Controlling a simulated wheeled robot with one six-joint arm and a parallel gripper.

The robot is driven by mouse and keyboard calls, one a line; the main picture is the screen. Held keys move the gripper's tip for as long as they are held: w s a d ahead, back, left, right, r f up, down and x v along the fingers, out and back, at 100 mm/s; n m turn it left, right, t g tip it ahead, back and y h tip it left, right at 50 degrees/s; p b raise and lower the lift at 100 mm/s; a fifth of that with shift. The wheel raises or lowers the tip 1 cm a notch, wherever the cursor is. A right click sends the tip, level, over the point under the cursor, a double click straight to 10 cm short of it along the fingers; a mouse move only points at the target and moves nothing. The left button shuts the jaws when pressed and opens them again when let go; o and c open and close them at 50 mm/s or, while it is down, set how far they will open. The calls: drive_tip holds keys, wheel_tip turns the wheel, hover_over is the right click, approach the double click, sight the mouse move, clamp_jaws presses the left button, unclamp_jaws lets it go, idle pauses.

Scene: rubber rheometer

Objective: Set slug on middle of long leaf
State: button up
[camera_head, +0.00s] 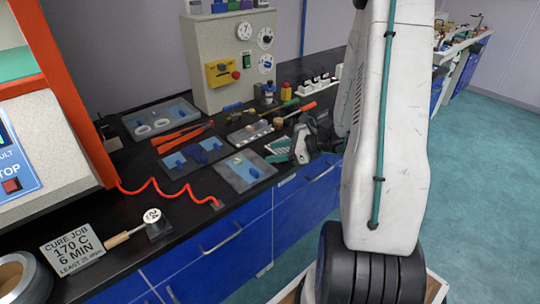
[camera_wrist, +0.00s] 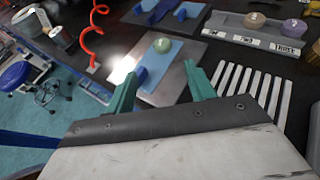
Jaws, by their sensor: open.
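A small pale green slug (camera_wrist: 162,45) rests on the far part of a long light-blue leaf (camera_wrist: 166,75) in the wrist view. The leaf lies on a grey metal plate (camera_wrist: 187,52), and a darker blue block (camera_wrist: 139,75) sits at its left edge. In the head view the plate (camera_head: 232,181) is on the black bench, left of my gripper. My gripper (camera_wrist: 160,82) is open and empty, its two teal fingers apart. In the wrist view the slug appears beyond the fingertips, between them. I cannot tell the height of the fingers above the leaf.
Another plate (camera_head: 172,172) with blue pieces lies to the left. A labelled strip (camera_wrist: 247,36) with tan and purple slugs is behind. A white slatted rack (camera_wrist: 252,86) is close right of the fingers. A coiled red cord (camera_head: 165,190) crosses the bench.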

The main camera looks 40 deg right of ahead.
drive_tip(key=s+a+r+n+g, duration=0.45)
drive_tip(key=a+r+n, duration=0.3)
drive_tip(key=a, duration=0.25)
drive_tip(key=s+a+r+n+g, duration=0.4)
drive_tip(key=a+r+n+g, duration=0.1)
drive_tip(key=a+r+n, duration=0.3)
drive_tip(key=s+a+r+n+h, duration=0.1)
drive_tip(key=s+r+n+h, duration=0.2)
drive_tip(key=s+n, duration=0.3)
drive_tip(key=s+a+r+n+h, duration=0.1)
drive_tip(key=s+r+n+h, duration=0.1)
drive_tip(key=s+n+h, duration=0.3)
drive_tip(key=s+n, duration=0.2)
drive_tip(key=s, duration=0.1)
drive_tip(key=shift+s+r, duration=0.25)
drive_tip(key=shift+r, duration=0.15)
